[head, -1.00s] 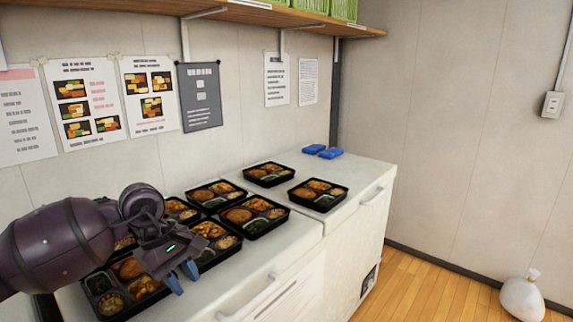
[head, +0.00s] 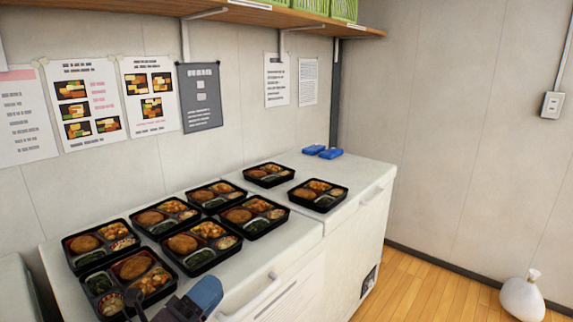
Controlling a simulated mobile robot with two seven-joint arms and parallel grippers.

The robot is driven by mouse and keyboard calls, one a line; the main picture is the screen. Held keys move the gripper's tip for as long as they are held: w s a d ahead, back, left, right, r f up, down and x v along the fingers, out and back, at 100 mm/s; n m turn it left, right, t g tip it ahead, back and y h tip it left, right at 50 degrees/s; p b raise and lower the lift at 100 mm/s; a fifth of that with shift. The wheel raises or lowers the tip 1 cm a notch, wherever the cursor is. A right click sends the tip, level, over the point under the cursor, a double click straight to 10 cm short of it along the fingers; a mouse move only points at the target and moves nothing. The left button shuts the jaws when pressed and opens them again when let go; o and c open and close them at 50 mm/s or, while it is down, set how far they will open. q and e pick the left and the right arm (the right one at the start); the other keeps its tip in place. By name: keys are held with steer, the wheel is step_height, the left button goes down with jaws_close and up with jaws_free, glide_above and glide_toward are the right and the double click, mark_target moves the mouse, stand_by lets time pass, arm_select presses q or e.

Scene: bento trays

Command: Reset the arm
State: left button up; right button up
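My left gripper (head: 200,298) shows only in part at the bottom edge of the head view, in front of the nearest bento tray (head: 97,305). A blue fingertip and some dark parts are visible; the rest is cut off by the frame. I see nothing held, but the gap between its fingers cannot be made out. My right gripper is not in view.
Several black bento trays with food, among them a far one (head: 269,174) and a right one (head: 318,195), lie on the white counter (head: 345,170). Blue items (head: 322,152) lie at the far end. A wooden shelf (head: 250,14) hangs above. A white bag (head: 522,298) stands on the floor.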

arm_select(q)
steer(key=s+a+f+n+g+y, duration=0.2)
steer(key=s+a+f+n+y, duration=0.3)
steer(key=a+f+n+y, duration=0.45)
steer(key=s+a+f+n+g+y, duration=0.35)
steer(key=s+f+n+y, duration=0.2)
steer(key=n, duration=0.65)
steer(key=s+a+f+n+g, duration=0.1)
steer(key=s+f+n+g, duration=0.35)
steer(key=s, duration=0.45)
steer(key=s+a+f+n+g, duration=0.1)
steer(key=s+f+n+g, duration=0.35)
steer(key=s, duration=0.55)
steer(key=w+f+m+t+h, duration=0.1)
steer(key=w+f+t, duration=0.6)
steer(key=w+t, duration=0.1)
steer(key=shift+w+d+m+h, duration=0.25)
steer(key=shift+w+m+h, duration=0.1)
steer(key=shift+w+h, duration=0.1)
steer(key=shift+d, duration=0.1)
